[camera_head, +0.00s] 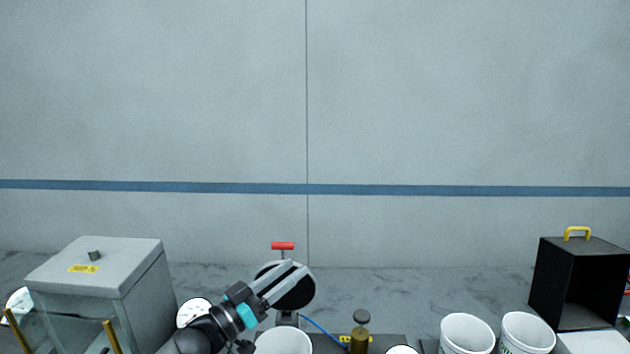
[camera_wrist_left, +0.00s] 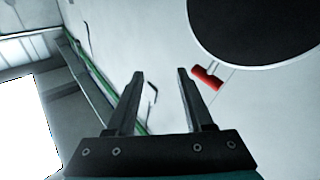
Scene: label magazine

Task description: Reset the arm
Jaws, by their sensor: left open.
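My left gripper (camera_head: 289,281) comes in from the left at the bottom of the head view, its two grey fingers pointing up and right. They overlap a round black disc (camera_head: 297,297) with a white rim in that view; whether they touch it I cannot tell. In the left wrist view the gripper (camera_wrist_left: 160,75) is open, with nothing between its fingers. The black disc (camera_wrist_left: 262,25) also shows there at the upper right. A red handle (camera_head: 283,245) stands above the disc in the head view. My right gripper does not show.
A grey-lidded box (camera_head: 95,265) stands at the left. White cups (camera_head: 467,335) and (camera_head: 527,333) stand at the lower right, beside a black open box (camera_head: 577,285) with a yellow handle. A brass-coloured object (camera_head: 360,338) stands near the middle. The wall above is clear.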

